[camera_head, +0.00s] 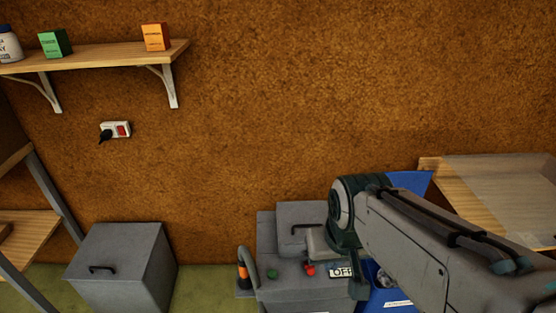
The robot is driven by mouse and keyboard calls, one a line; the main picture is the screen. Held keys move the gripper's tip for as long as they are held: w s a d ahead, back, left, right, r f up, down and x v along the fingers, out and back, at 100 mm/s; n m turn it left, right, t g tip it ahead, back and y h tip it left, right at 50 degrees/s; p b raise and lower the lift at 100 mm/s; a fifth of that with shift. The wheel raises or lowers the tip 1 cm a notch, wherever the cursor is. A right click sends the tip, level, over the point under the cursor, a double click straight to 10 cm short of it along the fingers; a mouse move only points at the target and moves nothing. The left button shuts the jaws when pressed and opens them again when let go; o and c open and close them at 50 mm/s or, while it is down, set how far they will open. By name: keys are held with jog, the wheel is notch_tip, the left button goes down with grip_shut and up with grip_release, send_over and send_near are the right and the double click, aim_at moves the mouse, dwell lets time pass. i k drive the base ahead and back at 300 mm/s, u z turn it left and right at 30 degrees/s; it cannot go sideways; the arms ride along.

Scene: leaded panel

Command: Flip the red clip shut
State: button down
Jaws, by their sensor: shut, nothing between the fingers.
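I cannot make out a red clip for certain. A small red knob-like part (310,269) shows on top of the grey machine (290,294), close to the front of my arm; it is too small to tell what it is or how it stands. My arm reaches in from the lower right and bends at a dark round joint over the machine. My gripper's fingers do not show; the arm covers that area. Part of the machine's right side is also hidden behind my arm.
A green button (272,274) and an OFF sign (341,272) are on the machine. A blue bin (408,183) stands behind my arm. A grey lidded box (122,266) is on the left.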

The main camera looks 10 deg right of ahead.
aim_at(310, 269)
jog(key=z, duration=1.25)
jog(key=k, duration=0.9)
jog(key=u, duration=1.6)
jog(key=i, duration=0.5)
jog(key=z, duration=0.05)
